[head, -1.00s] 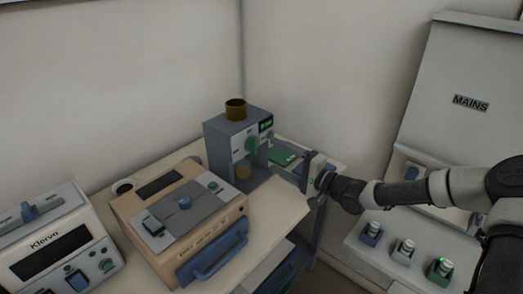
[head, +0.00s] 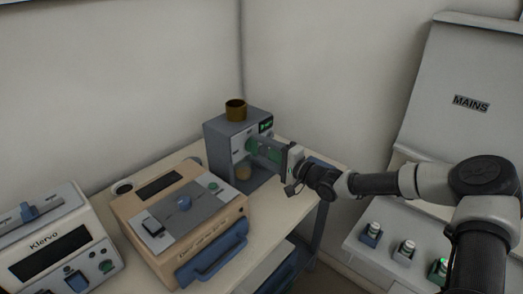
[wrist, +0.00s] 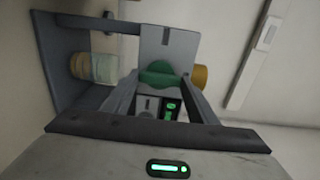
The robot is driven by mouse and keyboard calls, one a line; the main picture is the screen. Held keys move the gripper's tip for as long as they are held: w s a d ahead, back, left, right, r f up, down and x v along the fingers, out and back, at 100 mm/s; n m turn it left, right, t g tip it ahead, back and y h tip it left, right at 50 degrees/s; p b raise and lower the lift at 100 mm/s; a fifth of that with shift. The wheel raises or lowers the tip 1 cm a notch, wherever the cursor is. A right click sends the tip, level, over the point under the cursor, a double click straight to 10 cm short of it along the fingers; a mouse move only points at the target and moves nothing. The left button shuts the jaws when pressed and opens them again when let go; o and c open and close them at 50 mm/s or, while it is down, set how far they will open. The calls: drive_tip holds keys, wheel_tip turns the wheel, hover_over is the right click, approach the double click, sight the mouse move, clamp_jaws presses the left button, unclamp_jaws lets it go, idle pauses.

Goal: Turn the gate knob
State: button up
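The green gate knob (head: 249,145) is on the front of a grey-blue machine (head: 224,143) with a brown cup-shaped top. My gripper (head: 259,147) reaches in from the right, with its fingers extended to the knob and partly covering it. In the wrist view the green knob (wrist: 159,73) lies between the two fingertips of my gripper (wrist: 161,77), one on each side. The fingers are spread apart around it; I cannot tell whether they touch it.
A beige device (head: 182,206) with a blue handle stands left of the machine on the table, close to its front. A white Klervo device (head: 52,250) is at the far left. A MAINS panel (head: 465,75) and several switches are at the right.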

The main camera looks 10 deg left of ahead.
drive_tip(key=shift+c, duration=0.5)
drive_tip(key=shift+f+n+b, duration=0.1)
drive_tip(key=shift+n+b, duration=0.25)
drive_tip(key=shift+n, duration=0.05)
drive_tip(key=n+b, duration=0.2)
drive_tip(key=n, duration=0.1)
drive_tip(key=n+b, duration=0.3)
drive_tip(key=n, duration=0.2)
drive_tip(key=n+b, duration=0.3)
drive_tip(key=n, duration=0.1)
drive_tip(key=shift+n, duration=0.4)
drive_tip(key=n+b, duration=0.2)
drive_tip(key=n, duration=0.2)
drive_tip(key=shift+n+b, duration=0.3)
drive_tip(key=shift+b, duration=0.05)
drive_tip(key=o, duration=1)
drive_tip(key=shift+o, duration=0.2)
drive_tip(key=shift+d, duration=0.15)
